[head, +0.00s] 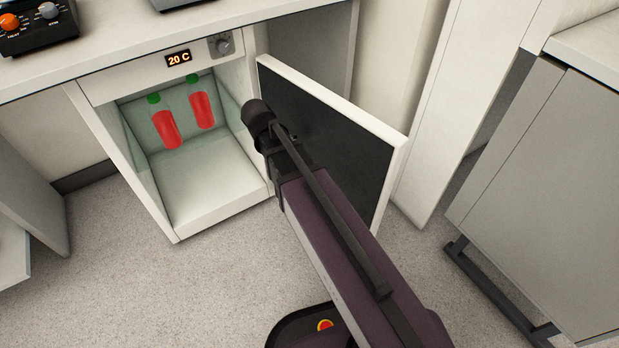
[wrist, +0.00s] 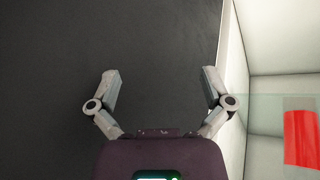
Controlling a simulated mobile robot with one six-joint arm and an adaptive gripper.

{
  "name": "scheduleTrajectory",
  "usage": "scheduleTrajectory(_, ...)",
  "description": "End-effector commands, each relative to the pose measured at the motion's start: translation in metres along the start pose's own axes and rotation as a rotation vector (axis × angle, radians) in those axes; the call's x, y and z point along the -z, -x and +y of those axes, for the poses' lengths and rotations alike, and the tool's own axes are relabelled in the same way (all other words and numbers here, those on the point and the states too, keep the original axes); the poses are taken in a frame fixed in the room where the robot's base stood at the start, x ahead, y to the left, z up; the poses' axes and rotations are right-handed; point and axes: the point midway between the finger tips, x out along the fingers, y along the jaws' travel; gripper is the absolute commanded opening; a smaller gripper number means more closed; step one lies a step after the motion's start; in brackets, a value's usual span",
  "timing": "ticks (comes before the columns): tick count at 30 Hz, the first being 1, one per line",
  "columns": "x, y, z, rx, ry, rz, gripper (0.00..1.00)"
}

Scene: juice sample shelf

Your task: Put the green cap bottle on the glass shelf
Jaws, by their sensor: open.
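Two bottles of red juice with green caps, a left one (head: 165,130) and a right one (head: 202,110), are inside the open cabinet in the head view. Part of one red bottle (wrist: 300,138) shows at the right edge of the wrist view. A pale greenish glass pane (head: 172,98), seemingly the glass shelf, shows around the bottles; I cannot tell whether they are on or behind it. My gripper (wrist: 160,78) is open and empty, facing the dark inside of the door. In the head view its fingers are hidden behind my arm.
The cabinet door (head: 330,135) stands open to the right, close to my arm. The cabinet floor (head: 205,185) is bare. A 20 C display (head: 179,58) is above the opening. A grey cabinet (head: 545,190) stands at the right.

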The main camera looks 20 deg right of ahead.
Motion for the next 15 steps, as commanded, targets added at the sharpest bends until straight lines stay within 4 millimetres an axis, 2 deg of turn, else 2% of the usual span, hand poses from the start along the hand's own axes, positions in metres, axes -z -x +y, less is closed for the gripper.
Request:
scheduleTrajectory(1,-0.02,-0.003,0.016,0.027,0.021,-0.046,1.0)
scheduleTrajectory(6,-0.066,-0.007,0.047,0.148,0.119,-0.176,1.0)
scheduleTrajectory(12,-0.105,-0.004,0.066,0.284,0.21,-0.263,1.0)
scheduleTrajectory(15,-0.114,-0.003,0.07,0.326,0.237,-0.279,1.0)
